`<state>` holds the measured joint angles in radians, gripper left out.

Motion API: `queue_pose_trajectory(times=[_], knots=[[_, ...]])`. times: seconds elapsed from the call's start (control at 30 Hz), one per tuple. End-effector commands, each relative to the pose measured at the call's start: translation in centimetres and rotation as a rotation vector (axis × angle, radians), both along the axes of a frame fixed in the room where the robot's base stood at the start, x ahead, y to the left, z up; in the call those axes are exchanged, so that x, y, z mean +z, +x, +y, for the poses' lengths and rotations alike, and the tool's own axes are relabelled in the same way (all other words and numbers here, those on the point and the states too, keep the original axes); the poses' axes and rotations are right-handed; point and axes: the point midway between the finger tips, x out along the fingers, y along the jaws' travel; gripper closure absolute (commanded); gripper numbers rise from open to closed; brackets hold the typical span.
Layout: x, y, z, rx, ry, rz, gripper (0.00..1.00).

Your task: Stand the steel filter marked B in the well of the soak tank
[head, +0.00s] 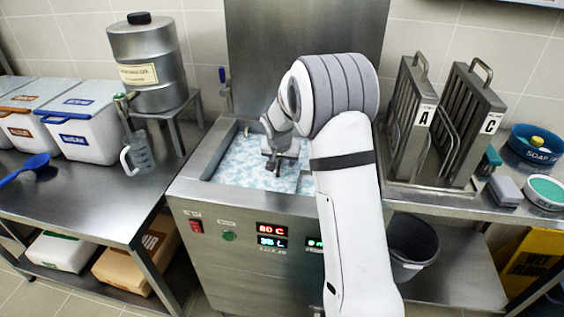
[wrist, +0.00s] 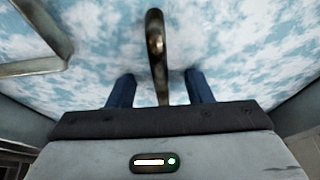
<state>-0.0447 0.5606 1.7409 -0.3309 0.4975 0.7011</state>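The soak tank (head: 195,163) stands in the middle of the head view, full of blue-white foamy liquid. My gripper (head: 276,168) is low over the liquid, inside the tank's rim. In the wrist view its two blue fingers (wrist: 160,88) are spread, with a curved metal handle (wrist: 156,45) between them and a visible gap on each side. The handle rises from the foam; whatever is below it is hidden, and no letter shows on it. I cannot see a B mark anywhere. The well is not clearly visible under the foam.
Filters A (head: 413,120) and C (head: 466,125) stand in the rack at the right, with an empty-looking space between them. A metal bar (wrist: 35,68) lies left of my gripper in the wrist view. A steel urn (head: 148,70) and white bins (head: 85,122) are at the left.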

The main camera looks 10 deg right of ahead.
Motion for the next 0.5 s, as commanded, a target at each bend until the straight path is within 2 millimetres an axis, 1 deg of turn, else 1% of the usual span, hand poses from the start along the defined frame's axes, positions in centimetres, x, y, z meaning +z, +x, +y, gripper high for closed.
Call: queue_pose_trajectory(times=[0.03, 0.17, 0.2, 0.37, 0.43, 0.5], knots=[[-0.05, -0.03, -0.01, 0.000, 0.000, 0.001, 0.50], [-0.13, -0.06, -0.02, 0.000, 0.000, 0.002, 0.40], [-0.14, -0.06, -0.03, 0.000, 0.000, 0.003, 0.39], [-0.40, -0.20, -0.03, -0.001, 0.000, 0.008, 0.39], [-0.20, -0.23, -0.01, -0.001, 0.000, 0.007, 0.39], [0.41, -0.38, 0.07, -0.001, 0.000, 0.004, 0.39]])
